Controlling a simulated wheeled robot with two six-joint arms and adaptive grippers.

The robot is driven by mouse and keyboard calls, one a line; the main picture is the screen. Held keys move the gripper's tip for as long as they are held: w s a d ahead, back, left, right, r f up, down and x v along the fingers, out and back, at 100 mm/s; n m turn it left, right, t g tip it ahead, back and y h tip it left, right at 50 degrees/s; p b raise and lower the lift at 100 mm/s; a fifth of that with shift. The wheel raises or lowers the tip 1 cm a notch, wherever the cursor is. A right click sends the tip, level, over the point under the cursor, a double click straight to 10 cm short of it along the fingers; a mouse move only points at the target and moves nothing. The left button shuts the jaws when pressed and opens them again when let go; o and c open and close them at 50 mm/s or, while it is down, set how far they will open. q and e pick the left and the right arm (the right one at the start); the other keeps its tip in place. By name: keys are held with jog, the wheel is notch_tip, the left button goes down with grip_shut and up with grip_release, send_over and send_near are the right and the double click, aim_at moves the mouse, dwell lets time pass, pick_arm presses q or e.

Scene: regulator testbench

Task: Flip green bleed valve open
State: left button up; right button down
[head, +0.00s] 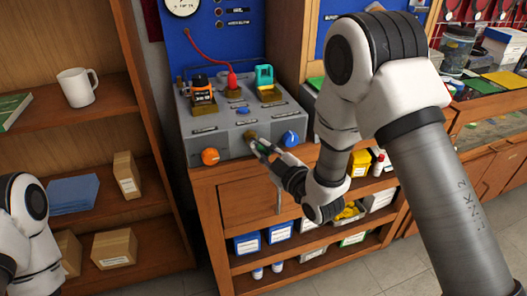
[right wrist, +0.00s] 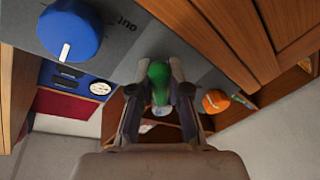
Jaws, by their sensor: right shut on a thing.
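The green bleed valve (right wrist: 158,76) shows in the right wrist view between the two fingers of my right gripper (right wrist: 158,95). The fingers are shut on it, one on each side. In the head view my right gripper (head: 256,145) is at the front face of the grey testbench box (head: 225,150), between the orange knob and the blue knob, and it mostly hides the valve. I cannot tell the valve's exact angle. My left arm shows at the lower left of the head view, but its gripper is out of view.
An orange knob (head: 210,156) is left of my right gripper and a blue knob (head: 290,138) is right of it. A wooden shelf with a white mug (head: 77,87) stands at left.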

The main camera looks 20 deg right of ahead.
jog(key=shift+d+r+n+g+h, duration=0.15)
jog(key=shift+n+g, duration=0.05)
jog(key=shift+n, duration=0.4)
jog(key=shift+d+r+n+g+h, duration=0.15)
jog(key=shift+n+g, duration=0.05)
jog(key=shift+n, duration=0.4)
jog(key=c, duration=1.1)
grip_release()
jog(key=v, duration=0.7)
jog(key=shift+s, duration=0.25)
